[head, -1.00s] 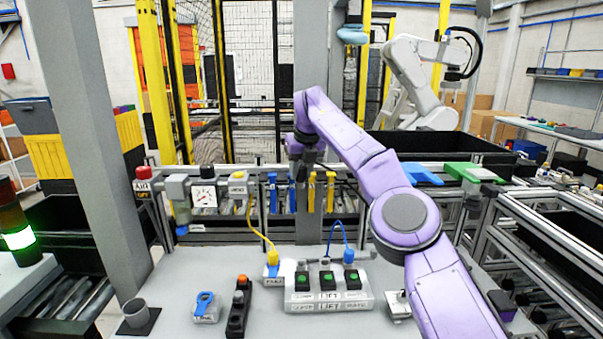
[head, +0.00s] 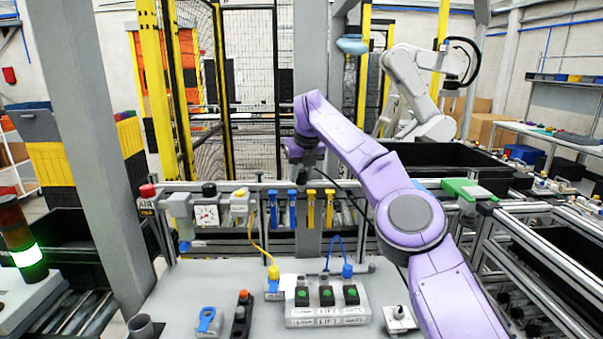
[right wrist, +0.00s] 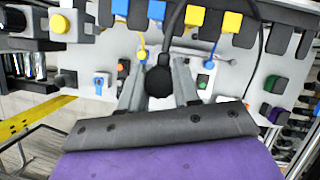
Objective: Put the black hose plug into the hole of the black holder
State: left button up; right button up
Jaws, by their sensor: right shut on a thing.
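The black hose plug (right wrist: 158,80) shows in the right wrist view as a dark rounded body between my right gripper's fingers (right wrist: 158,92), with its black hose running up the picture. My right gripper (head: 304,158) is shut on it, in the air near the rail with blue and yellow handles in the head view. The plug itself is hard to make out there; a dark hose runs right behind my purple arm. A black upright box with an orange top (head: 241,318) stands on the table; I cannot tell whether it is the holder, and no hole is clear. My left gripper is not in view.
A grey post (head: 85,150) rises at left.

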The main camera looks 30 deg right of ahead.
jog(key=shift+a+f, duration=0.1)
jog(key=shift+f, duration=0.05)
jog(key=shift+s+a+f+b, duration=0.1)
jog(key=shift+a+b, duration=0.25)
jog(key=shift+b, duration=0.25)
jog(key=s+a+b, duration=0.3)
jog(key=a+b, duration=0.1)
jog(key=a, duration=0.8)
jog(key=s+a+b, duration=0.4)
jog(key=a+b, duration=0.1)
jog(key=a, duration=0.6)
jog(key=shift+a+r, duration=0.3)
jog(key=shift+a, duration=0.1)
